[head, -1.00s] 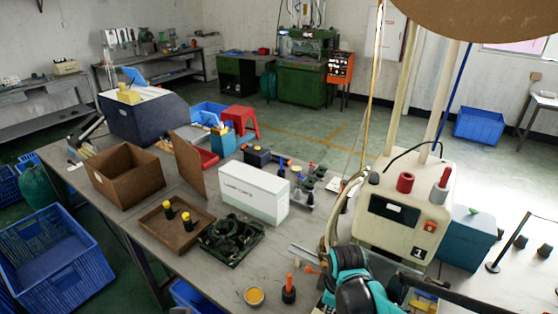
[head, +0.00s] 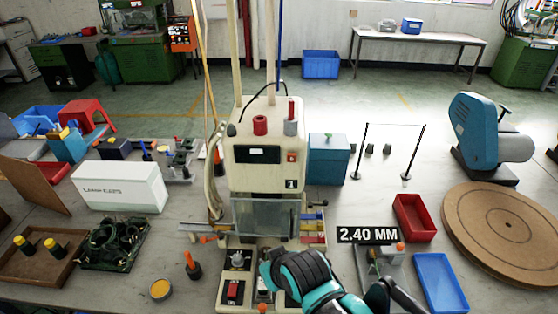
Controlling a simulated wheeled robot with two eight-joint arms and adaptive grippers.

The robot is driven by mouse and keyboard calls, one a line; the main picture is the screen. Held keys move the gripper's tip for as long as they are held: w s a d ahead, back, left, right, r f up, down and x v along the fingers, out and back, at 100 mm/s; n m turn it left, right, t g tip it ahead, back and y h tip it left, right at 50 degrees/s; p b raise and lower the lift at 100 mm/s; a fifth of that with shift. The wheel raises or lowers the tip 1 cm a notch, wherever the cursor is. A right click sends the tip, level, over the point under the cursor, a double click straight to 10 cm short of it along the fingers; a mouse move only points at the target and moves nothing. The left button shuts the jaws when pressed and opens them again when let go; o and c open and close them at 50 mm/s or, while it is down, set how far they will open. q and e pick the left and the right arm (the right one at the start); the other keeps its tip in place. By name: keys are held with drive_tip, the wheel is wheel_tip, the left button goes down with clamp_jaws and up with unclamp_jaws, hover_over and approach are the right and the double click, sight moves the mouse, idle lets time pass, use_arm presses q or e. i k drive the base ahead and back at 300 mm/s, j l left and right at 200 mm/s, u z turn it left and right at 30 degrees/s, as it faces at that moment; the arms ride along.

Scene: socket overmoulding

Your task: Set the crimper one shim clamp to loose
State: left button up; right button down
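Crimper one, the cream machine marked 1 (head: 265,150), stands at the middle of the table, with a clear guard (head: 262,217) across its front. Its base carries a red switch (head: 234,290) and a small fixture with a white knob (head: 238,259). An orange-tipped lever (head: 208,238) shows at its left side. I cannot tell which part is the shim clamp or its setting. My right gripper (head: 268,272), on a teal and black arm from the lower right, is over the front of the base and covers part of it. Its fingers are not clear. My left gripper is out of view.
A gauge stand (head: 378,262) labelled 2.40 MM, a red tray (head: 414,218) and a blue tray (head: 440,283) lie to the right. A round brown board (head: 500,215) is at far right. An orange-topped post (head: 192,265) and yellow tin (head: 160,290) stand left.

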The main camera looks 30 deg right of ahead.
sight(326, 202)
drive_tip(key=z, duration=1.35)
